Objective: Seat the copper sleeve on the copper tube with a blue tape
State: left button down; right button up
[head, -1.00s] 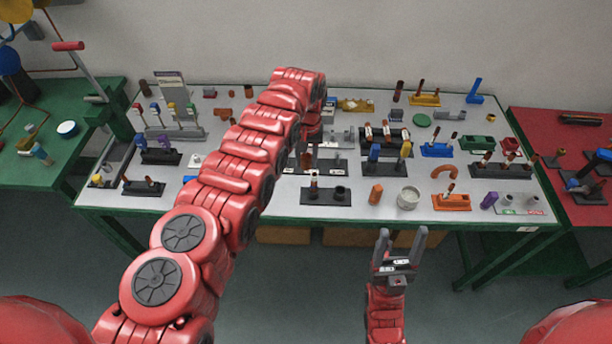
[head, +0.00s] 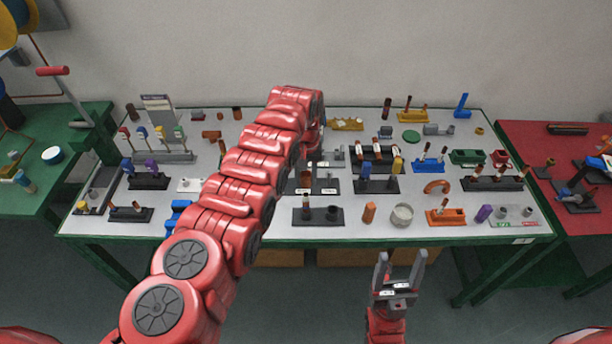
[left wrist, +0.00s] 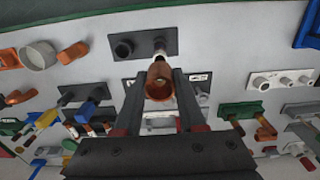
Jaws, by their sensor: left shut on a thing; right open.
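My left gripper (left wrist: 160,88) is shut on a copper sleeve (left wrist: 159,72), with one finger on each side. The sleeve's open end shows in the left wrist view, and it also shows in the head view (head: 304,180), below my arm. Just beyond it in the left wrist view is a dark block (left wrist: 142,43) with an upright white-banded post and a short dark socket. The block also shows in the head view (head: 318,217). I cannot make out which tube carries blue tape. My right gripper (head: 401,262) is open and empty in front of the table.
An orange block (head: 369,212) and a grey ring-shaped cup (head: 401,215) stand right of the dark block. Several racks with tubes crowd the white table (head: 270,232). My left arm hides part of the table's left-middle. A blue rack (head: 428,165) stands further right.

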pick_arm(q)
jog(key=shift+f+b, duration=1.35)
jog(key=shift+f, duration=0.45)
jog(key=shift+f+b, duration=1.5)
jog(key=shift+f, duration=0.05)
jog(key=shift+c, duration=2.1)
grip_release()
jog(key=shift+r, duration=0.1)
notch_tip(320, 180, up, 12)
jog(key=shift+f+b, duration=0.2)
jog(key=shift+b, duration=1.05)
notch_tip(320, 180, up, 6)
jog(key=p, duration=0.5)
send_over(306, 195)
jog(key=shift+f, duration=0.1)
